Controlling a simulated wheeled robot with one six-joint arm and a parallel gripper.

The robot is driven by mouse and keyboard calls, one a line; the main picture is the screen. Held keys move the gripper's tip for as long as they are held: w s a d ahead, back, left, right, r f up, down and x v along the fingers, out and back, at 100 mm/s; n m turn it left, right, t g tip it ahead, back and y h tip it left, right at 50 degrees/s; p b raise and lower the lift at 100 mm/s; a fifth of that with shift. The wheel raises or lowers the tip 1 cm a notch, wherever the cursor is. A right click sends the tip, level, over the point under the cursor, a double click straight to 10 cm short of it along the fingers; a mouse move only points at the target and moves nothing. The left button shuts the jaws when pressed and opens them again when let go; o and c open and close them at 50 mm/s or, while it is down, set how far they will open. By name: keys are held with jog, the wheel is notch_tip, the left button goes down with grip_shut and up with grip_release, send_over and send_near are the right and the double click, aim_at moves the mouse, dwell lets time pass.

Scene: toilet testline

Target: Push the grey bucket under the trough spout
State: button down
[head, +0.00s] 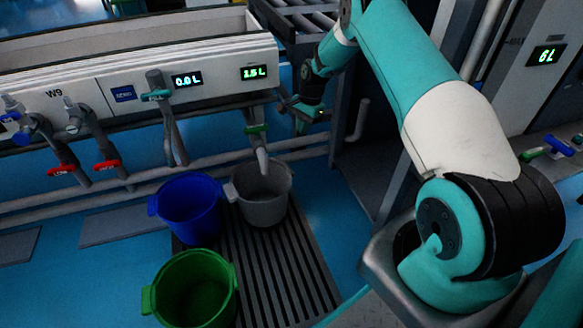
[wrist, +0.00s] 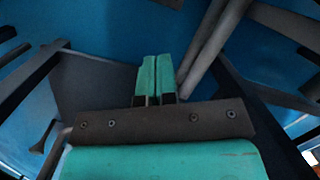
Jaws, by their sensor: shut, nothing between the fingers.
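The grey bucket (head: 262,198) stands upright on the dark slatted mat in the head view, beside the blue bucket. The trough spout (head: 262,160), a grey pipe with a green-handled valve, comes down from the trough's right end. Its lower end overlaps the bucket's opening in the picture. My gripper (head: 302,122) is above and to the right of the grey bucket, near the trough's right end, apart from the bucket. In the wrist view its green fingers (wrist: 155,78) are together and empty. The bucket does not show in the wrist view.
A blue bucket (head: 190,208) stands left of the grey one, and a green bucket (head: 190,290) stands nearer. The slatted mat (head: 290,270) is bare at its right. The white trough (head: 140,75) has red-handled valves (head: 107,164) at left. A pipe and post stand right of my gripper.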

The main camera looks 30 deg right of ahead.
aim_at(290, 168)
jog(key=s+d+f+m, duration=0.1)
jog(key=d+f+m, duration=0.15)
jog(key=f, duration=0.35)
jog(key=s+d+f+m, duration=0.1)
jog(key=d+f, duration=0.3)
jog(key=f, duration=0.1)
jog(key=shift+m, duration=0.25)
jog(key=a+b, duration=0.1)
jog(key=a, duration=0.2)
jog(key=a+b, duration=0.2)
jog(key=a, duration=0.2)
jog(key=w+a+f+b, duration=0.1)
jog(key=a+b, duration=0.1)
jog(key=a, duration=0.2)
jog(key=shift+a+f, duration=0.1)
jog(key=shift+a, duration=0.15)
jog(key=shift+f, duration=0.2)
jog(key=shift+s+f+b, duration=0.1)
jog(key=shift+f+b, duration=0.1)
jog(key=shift+b, duration=0.1)
jog(key=shift+s+d+p, duration=0.15)
jog(key=shift+d+p, duration=0.2)
jog(key=shift+d, duration=0.7)
